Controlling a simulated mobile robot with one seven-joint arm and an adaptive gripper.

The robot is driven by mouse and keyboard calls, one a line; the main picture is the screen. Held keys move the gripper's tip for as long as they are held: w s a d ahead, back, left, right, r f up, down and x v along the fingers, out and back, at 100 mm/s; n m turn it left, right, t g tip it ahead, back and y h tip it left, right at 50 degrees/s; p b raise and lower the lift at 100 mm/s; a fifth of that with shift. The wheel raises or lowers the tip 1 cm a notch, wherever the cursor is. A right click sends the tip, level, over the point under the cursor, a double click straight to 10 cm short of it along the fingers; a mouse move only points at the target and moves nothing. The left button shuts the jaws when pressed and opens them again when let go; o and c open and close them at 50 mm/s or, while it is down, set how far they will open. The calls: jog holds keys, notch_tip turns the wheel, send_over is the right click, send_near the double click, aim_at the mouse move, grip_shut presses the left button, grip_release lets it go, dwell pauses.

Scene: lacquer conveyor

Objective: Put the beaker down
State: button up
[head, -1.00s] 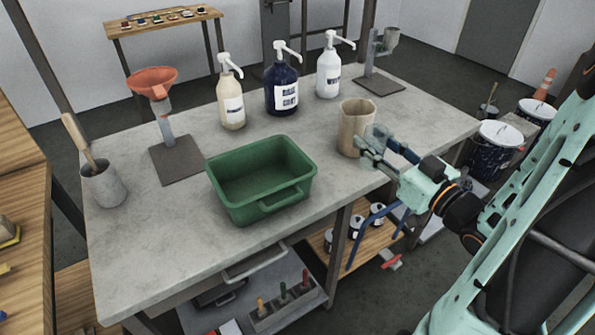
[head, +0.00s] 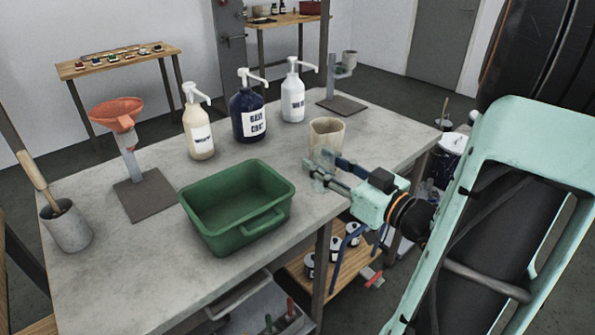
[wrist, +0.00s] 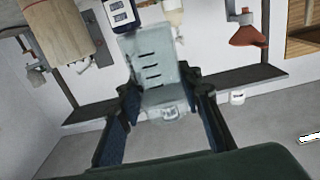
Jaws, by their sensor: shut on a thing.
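The beaker (head: 320,172) is small, clear and pale. In the wrist view the beaker (wrist: 155,68) shows dark graduation marks and sits between the two dark fingers. My gripper (head: 333,173) is shut on it, near the front right edge of the grey workbench (head: 120,265). The beaker is in front of a tan pot (head: 327,136) in the head view. The fingers partly cover the beaker, and I cannot tell whether its base touches the bench.
A green bin (head: 248,228) stands left of my gripper. Pump bottles (head: 248,110) line the back. An orange funnel (head: 117,115) on a stand and a grey cup with a tool (head: 68,228) are at left. Bare bench lies around the bin.

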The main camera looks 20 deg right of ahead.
jog(key=w+f+b, duration=0.1)
jog(key=w+f, duration=0.2)
jog(key=w, duration=0.1)
jog(key=w+f+b, duration=0.1)
jog(key=w+f, duration=0.2)
jog(key=w, duration=0.1)
jog(key=w+f, duration=0.3)
jog(key=w, duration=0.1)
jog(key=shift+w+a+f+b, duration=0.1)
jog(key=shift+a+f+b, duration=0.15)
jog(key=shift+b, duration=0.15)
jog(key=shift+f, duration=1.3)
jog(key=shift+b, duration=0.3)
jog(key=shift+f, duration=0.25)
jog(key=o, duration=1.2)
jog(key=shift+r, duration=0.1)
jog(key=shift+c, duration=0.2)
jog(key=shift+r, duration=0.1)
